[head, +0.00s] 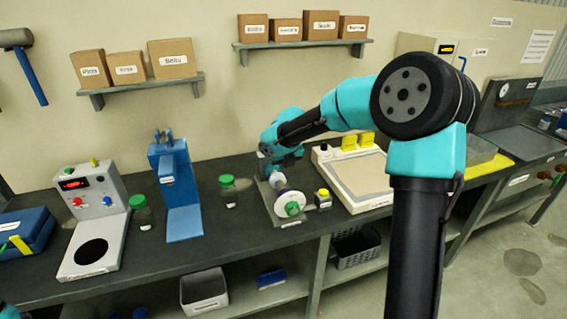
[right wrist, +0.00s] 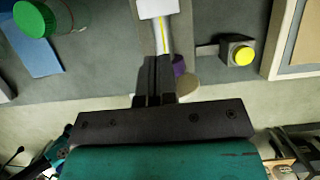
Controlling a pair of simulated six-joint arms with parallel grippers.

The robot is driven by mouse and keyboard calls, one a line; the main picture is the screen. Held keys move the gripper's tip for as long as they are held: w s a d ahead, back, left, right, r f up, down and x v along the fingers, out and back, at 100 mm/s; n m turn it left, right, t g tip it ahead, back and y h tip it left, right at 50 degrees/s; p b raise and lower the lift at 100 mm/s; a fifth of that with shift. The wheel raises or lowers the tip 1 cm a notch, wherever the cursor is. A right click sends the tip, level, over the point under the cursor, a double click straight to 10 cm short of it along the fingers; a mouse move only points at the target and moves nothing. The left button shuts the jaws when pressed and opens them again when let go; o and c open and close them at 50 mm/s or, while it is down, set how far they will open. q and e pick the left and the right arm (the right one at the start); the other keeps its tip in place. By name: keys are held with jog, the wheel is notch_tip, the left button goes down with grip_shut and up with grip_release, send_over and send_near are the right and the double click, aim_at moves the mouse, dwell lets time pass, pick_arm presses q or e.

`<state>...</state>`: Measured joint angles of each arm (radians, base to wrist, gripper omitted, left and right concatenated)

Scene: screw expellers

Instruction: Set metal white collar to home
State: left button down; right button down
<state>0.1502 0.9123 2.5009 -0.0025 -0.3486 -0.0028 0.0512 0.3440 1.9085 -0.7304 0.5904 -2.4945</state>
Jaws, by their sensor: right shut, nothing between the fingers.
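The expeller device (head: 283,222) stands on the dark bench near the middle. A pale disc (head: 289,203) with a green knob (head: 292,209) faces the front. In the right wrist view a white part (right wrist: 157,8) sits at the top, with a metal shaft with a yellow line (right wrist: 161,38) below it. A purple part (right wrist: 179,66) and a beige disc (right wrist: 187,86) are partly hidden behind my fingers. My right gripper (right wrist: 155,75) is shut and empty, its fingers over the shaft line; contact cannot be told. I cannot tell which part is the metal white collar. My left gripper is out of view.
A yellow-button box (head: 323,199) stands right of the device, beside a shallow tray (head: 345,203). A green-lidded jar (head: 228,190) and a blue press (head: 181,205) stand left. A grey control unit (head: 92,240) is farther left. Shelves with cardboard boxes hang behind.

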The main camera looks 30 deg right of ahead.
aim_at(280, 181)
jog(key=x, duration=0.7)
jog(key=shift+f, duration=0.2)
